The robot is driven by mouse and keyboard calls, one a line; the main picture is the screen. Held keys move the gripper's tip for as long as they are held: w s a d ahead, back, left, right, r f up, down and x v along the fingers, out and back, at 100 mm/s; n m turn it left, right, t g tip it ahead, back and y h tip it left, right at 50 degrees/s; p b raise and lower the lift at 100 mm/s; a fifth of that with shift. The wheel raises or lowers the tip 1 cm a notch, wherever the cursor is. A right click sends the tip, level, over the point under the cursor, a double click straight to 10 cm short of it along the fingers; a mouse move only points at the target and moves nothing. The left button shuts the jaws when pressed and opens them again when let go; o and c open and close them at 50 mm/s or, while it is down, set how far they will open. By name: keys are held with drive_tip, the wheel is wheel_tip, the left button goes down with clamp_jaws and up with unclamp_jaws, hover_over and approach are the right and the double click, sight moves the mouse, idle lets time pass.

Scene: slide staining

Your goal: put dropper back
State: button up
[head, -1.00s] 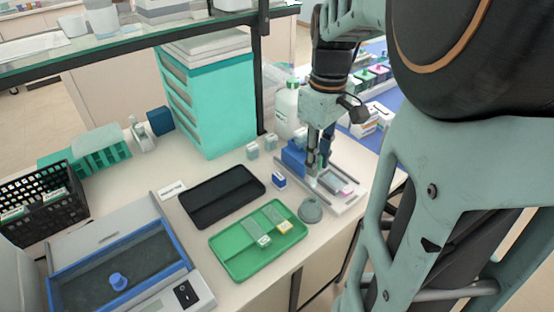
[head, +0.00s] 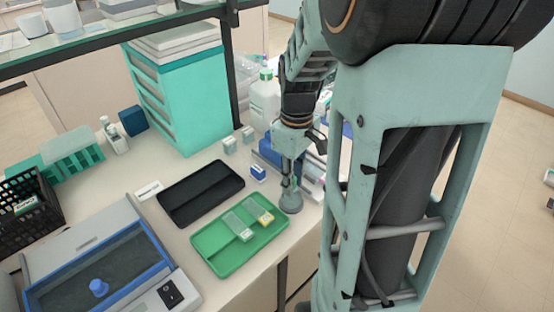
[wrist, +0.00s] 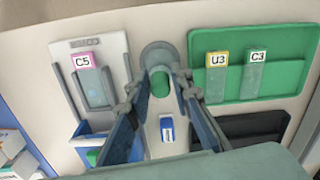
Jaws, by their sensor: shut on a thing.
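My gripper (head: 291,180) points down over the round grey dropper holder (head: 291,205). In the wrist view my gripper (wrist: 160,88) is shut on the dropper (wrist: 160,84), of which the green bulb shows between the fingertips. The grey holder (wrist: 156,52) shows just beyond the bulb in that view. The dropper's lower part is hidden, so I cannot tell whether its tip is inside the holder.
A green tray (head: 216,262) with slides U3 and C3 lies beside the holder. A slide marked C5 (wrist: 84,62) lies on a pale grey tray (wrist: 114,52). A small blue-and-white box (head: 258,173), a black tray (head: 185,205) and a white bottle (head: 265,98) stand nearby.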

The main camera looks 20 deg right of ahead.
drive_tip(key=shift+f, duration=0.2)
drive_tip(key=o, duration=0.8)
drive_tip(key=shift+c, duration=0.2)
wheel_tip(320, 180, up, 11)
drive_tip(key=shift+w+f, duration=0.1)
drive_tip(key=shift+w, duration=0.05)
